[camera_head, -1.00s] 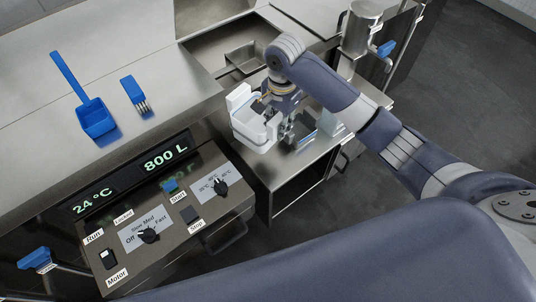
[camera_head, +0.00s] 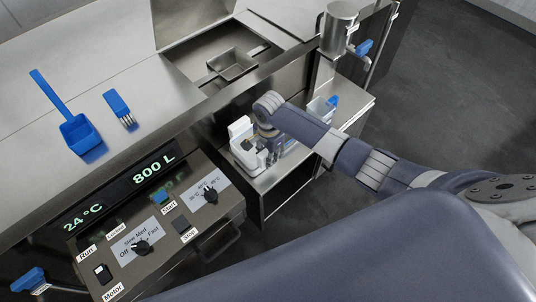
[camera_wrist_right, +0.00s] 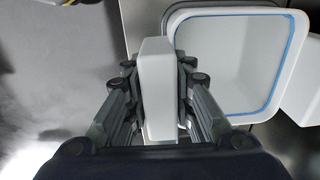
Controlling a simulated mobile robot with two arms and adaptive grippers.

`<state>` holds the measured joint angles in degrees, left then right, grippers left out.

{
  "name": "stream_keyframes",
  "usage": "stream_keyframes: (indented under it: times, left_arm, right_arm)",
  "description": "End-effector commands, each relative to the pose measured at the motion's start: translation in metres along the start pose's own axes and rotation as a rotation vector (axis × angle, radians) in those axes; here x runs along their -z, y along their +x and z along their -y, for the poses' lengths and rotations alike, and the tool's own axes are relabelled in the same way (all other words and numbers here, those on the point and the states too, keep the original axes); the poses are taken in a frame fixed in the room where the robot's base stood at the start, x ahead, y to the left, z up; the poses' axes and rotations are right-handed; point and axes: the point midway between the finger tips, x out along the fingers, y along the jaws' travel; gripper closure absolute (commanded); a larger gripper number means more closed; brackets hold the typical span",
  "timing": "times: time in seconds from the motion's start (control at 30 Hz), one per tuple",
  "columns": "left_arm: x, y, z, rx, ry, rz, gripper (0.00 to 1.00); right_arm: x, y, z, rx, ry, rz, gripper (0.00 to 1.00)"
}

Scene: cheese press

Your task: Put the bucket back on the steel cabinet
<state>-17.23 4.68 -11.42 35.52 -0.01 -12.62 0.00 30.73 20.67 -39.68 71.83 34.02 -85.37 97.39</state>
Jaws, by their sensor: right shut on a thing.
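The white bucket (camera_head: 242,150) is at the left end of the low steel cabinet (camera_head: 348,112), beside the control panel. Whether its base touches the cabinet top is hard to tell. My right gripper (camera_head: 270,149) is beside the bucket, partly hidden by its own wrist. My left gripper is not in view.
A pale container with a blue item (camera_head: 320,108) stands further right on the cabinet. A steel cylinder (camera_head: 338,30) with a blue-handled valve is behind. The control panel (camera_head: 205,215) is to the left.

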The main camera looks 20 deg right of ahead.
Motion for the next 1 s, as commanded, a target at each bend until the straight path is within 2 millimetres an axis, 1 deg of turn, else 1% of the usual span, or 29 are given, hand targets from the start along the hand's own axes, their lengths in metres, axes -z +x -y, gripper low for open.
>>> stream_keyframes:
  times: [0.23,0.37,0.4,0.47,0.5,0.83,0.93,1.0]
  left_arm:
    - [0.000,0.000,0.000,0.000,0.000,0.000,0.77]
    - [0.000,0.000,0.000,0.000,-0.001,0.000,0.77]
    - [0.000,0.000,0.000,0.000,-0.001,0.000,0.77]
    - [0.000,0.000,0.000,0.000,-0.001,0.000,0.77]
    - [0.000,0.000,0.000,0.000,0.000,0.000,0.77]
    - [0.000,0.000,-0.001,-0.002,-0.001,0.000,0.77]
    - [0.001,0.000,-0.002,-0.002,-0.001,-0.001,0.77]
    - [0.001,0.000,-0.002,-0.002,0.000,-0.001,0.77]
  right_arm:
    - [0.000,0.000,0.001,0.002,-0.001,0.000,1.00]
    - [0.000,0.004,0.001,0.001,-0.001,0.001,1.00]
    - [0.000,0.004,0.000,0.000,-0.001,0.000,0.73]
    - [0.000,0.004,0.000,0.000,-0.001,0.000,0.59]
    - [0.000,0.004,0.000,0.000,-0.001,0.000,0.57]
    - [0.001,0.002,0.000,0.001,-0.001,-0.001,0.57]
    - [0.000,-0.007,0.001,0.004,-0.001,0.000,0.57]
    - [0.000,-0.018,0.002,0.005,-0.001,0.000,0.57]
